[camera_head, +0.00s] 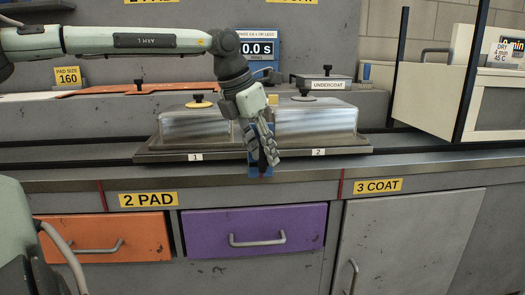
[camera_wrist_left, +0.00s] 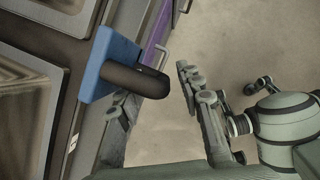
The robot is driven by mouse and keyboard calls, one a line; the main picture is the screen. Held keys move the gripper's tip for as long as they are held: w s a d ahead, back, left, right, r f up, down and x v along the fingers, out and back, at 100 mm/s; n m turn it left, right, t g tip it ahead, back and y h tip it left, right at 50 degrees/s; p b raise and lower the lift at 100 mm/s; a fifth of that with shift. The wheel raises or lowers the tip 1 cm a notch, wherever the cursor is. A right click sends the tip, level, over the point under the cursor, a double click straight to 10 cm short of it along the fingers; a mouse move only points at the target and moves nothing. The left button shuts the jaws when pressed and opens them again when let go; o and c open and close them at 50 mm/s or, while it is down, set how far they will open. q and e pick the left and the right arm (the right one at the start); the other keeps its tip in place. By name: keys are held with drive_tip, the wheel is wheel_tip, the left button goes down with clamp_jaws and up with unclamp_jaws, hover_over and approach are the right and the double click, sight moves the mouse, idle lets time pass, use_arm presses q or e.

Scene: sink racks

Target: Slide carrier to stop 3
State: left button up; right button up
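My right gripper is not identifiable.
Below the counter are an orange drawer (camera_head: 80,235), a purple drawer (camera_head: 215,230) and a grey cabinet door (camera_head: 405,240). Signs read 2 PAD (camera_head: 148,199) and 3 COAT (camera_head: 378,186). A cream rack unit (camera_head: 435,95) with black posts stands at right. The counter right of the carrier looks clear.

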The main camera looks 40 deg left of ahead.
use_arm(q)
drive_tip(key=v, duration=1.2)
idle(0.5)
